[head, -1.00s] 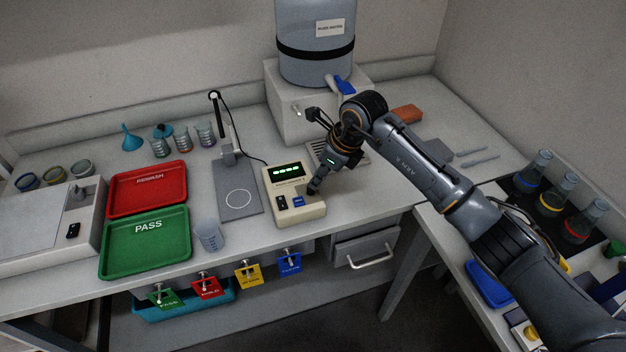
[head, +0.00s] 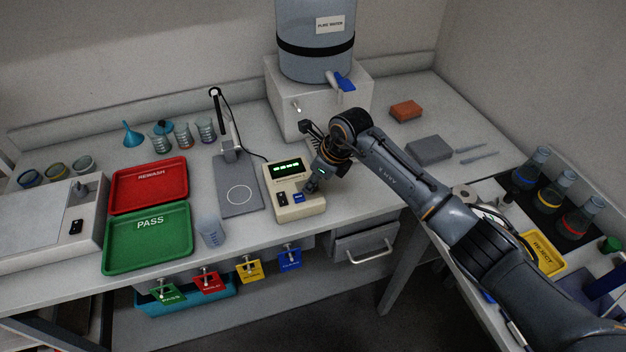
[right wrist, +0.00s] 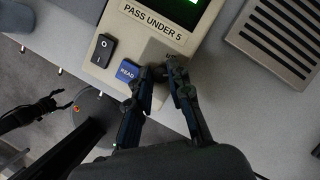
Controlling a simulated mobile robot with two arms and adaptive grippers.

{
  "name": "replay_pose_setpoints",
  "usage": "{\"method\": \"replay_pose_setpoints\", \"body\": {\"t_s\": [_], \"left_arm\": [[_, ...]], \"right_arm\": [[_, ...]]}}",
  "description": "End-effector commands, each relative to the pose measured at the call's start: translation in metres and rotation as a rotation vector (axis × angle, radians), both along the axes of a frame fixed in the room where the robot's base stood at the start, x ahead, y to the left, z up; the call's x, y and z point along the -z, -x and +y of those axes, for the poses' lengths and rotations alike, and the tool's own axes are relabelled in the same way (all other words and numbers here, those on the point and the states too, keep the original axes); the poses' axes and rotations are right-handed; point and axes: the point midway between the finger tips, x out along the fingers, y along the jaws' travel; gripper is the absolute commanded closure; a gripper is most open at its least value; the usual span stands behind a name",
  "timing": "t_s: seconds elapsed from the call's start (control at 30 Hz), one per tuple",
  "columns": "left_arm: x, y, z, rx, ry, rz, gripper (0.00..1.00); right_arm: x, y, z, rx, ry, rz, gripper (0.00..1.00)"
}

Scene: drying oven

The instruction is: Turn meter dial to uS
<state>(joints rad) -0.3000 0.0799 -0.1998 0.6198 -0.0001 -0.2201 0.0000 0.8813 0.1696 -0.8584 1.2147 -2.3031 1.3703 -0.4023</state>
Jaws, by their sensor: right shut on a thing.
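The meter (head: 296,211) is a beige box on the bench with a lit green display (head: 287,168), a black rocker switch and a blue READ button (head: 298,197). It also shows in the right wrist view (right wrist: 97,75), labelled "PASS UNDER 5". My right gripper (head: 311,186) is at the meter's right side. My left gripper (right wrist: 52,105) seems to show at the left there, away from the meter.
A grey stirrer plate (head: 238,198) with a probe stand is left of the meter, with a small beaker (head: 211,233) in front. The water tank's base (head: 290,115) stands behind. Green (head: 148,238) and red (head: 150,185) trays lie further left.

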Motion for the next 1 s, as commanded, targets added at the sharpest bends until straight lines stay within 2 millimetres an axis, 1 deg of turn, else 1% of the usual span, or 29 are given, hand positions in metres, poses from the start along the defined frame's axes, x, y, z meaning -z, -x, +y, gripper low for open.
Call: {"method": "replay_pose_setpoints", "body": {"t_s": [0.17, 0.37, 0.57, 0.8, 1.0], "left_arm": [[0.008, 0.000, 0.000, 0.000, 0.000, 0.000, 0.33], [0.030, 0.000, 0.000, 0.000, 0.000, 0.000, 0.33], [0.065, 0.000, 0.000, 0.000, 0.000, -0.001, 0.33], [0.107, 0.000, 0.000, 0.000, 0.000, -0.001, 0.33], [0.133, 0.000, 0.000, 0.000, 0.000, -0.001, 0.33]], "right_arm": [[0.002, -0.001, -0.001, -0.026, 0.002, -0.003, 1.00], [0.005, -0.002, -0.002, -0.116, 0.004, -0.003, 1.00], [0.008, -0.004, -0.003, -0.277, 0.004, -0.005, 1.00], [0.007, -0.006, -0.003, -0.504, 0.003, -0.004, 1.00], [0.005, -0.006, -0.002, -0.688, 0.003, -0.002, 1.00]]}}
